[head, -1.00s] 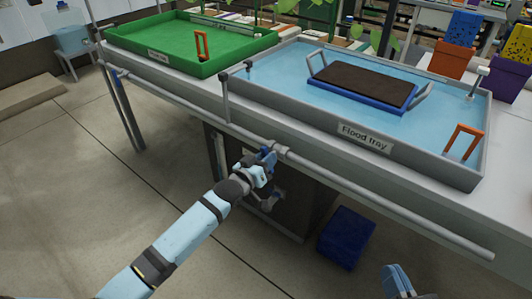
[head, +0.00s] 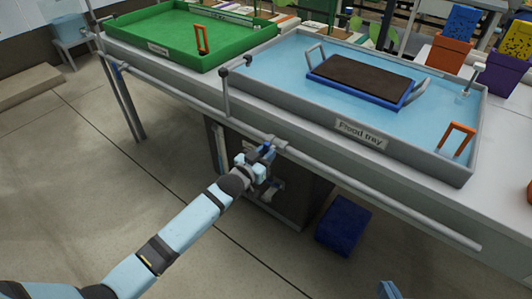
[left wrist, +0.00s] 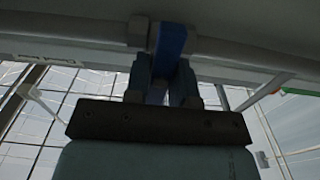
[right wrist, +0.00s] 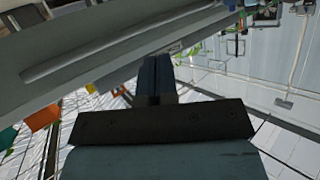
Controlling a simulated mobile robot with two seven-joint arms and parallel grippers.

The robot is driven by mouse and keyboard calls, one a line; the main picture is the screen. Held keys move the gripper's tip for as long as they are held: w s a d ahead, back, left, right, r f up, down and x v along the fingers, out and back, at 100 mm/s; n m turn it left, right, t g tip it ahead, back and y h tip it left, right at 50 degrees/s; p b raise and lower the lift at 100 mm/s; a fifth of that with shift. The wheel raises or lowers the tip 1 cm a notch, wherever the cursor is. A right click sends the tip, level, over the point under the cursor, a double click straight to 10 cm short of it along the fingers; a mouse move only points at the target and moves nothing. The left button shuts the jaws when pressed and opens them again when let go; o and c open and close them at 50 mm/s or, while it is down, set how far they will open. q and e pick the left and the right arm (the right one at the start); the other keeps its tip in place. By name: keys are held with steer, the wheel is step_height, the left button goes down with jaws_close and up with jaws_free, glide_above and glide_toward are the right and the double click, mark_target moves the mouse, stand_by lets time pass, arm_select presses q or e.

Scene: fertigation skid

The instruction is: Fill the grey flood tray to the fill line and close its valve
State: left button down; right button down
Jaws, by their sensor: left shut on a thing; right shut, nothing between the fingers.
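The grey flood tray (head: 405,158) stands on the bench at the right, labelled "Flood tray", with pale blue water over its floor. A blue carrier with a dark brown top (head: 360,80) and grey handles sits in it. An orange bracket (head: 457,135) stands at its right front corner; I cannot make out a fill line. Below the front edge, a grey pipe carries a valve with a blue handle (left wrist: 172,40). My left gripper (head: 264,153) is shut on this handle, which points across the pipe in the left wrist view. My right gripper (right wrist: 154,78) is shut and empty, low at the right, away from the tray.
A green tray (head: 180,40) with its own orange bracket stands to the left on the bench. A pipe with a T-shaped handle (head: 226,90) rises between the trays. A blue box (head: 343,230) lies on the floor below. Orange and purple pots stand at the back right.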

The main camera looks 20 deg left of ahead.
arm_select(q)
steer(key=c, duration=1)
jaws_free()
steer(key=shift+c, duration=0.2)
steer(key=p+v, duration=0.3)
steer(key=v, duration=1.1)
arm_select(e)
steer(key=shift+s+d+f+g+h, duration=0.4)
steer(key=shift+s+d+f+g, duration=0.2)
steer(key=shift+f, duration=0.25)
arm_select(q)
steer(key=shift+w, duration=0.1)
